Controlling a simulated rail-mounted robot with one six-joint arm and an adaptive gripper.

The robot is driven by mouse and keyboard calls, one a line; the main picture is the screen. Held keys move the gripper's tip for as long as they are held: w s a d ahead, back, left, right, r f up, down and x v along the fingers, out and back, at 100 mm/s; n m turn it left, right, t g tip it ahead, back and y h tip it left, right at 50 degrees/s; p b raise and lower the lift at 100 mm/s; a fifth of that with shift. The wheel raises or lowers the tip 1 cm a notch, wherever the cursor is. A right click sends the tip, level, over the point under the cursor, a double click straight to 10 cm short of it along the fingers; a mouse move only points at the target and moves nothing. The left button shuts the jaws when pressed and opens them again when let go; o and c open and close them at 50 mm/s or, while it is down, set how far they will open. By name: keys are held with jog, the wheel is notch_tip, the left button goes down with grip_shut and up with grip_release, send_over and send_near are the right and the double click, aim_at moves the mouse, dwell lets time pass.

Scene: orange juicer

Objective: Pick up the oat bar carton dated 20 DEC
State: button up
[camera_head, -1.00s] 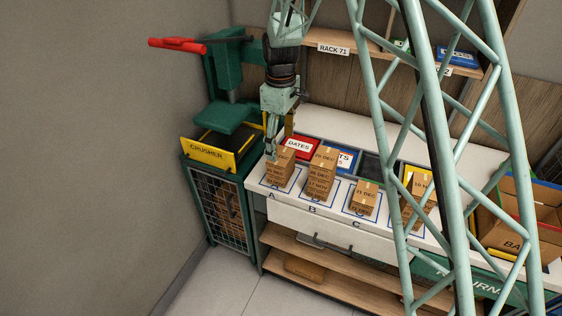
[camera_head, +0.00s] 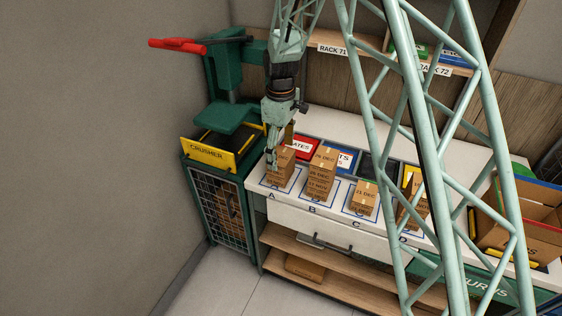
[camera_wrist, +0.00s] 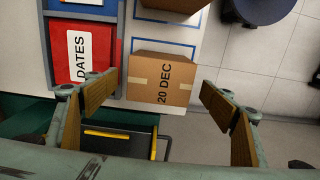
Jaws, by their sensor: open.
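The carton dated 20 DEC (camera_wrist: 160,77) is a brown taped box, seen from above in the wrist view. In the head view it appears to be the top box of the stack on square A (camera_head: 285,153), where its date is too small to read. My gripper (camera_wrist: 161,86) is open and empty. Its two wooden-padded fingers stand apart on the left and right of the carton, with a gap visible on each side. In the head view my gripper (camera_head: 272,162) is at the left of stack A and partly hides it.
Carton stacks stand on squares B (camera_head: 321,172), C (camera_head: 364,197) and D. A red DATES bin (camera_wrist: 85,53) lies behind stack A. The green crusher (camera_head: 210,155) is at the left. A shelf labelled RACK 71 (camera_head: 333,49) hangs above the counter.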

aim_at(281, 156)
jog(key=shift+f, duration=1.55)
jog(key=shift+c, duration=0.7)
jog(key=c, duration=0.9)
jog(key=shift+r, duration=0.15)
jog(key=shift+r, duration=4.9)
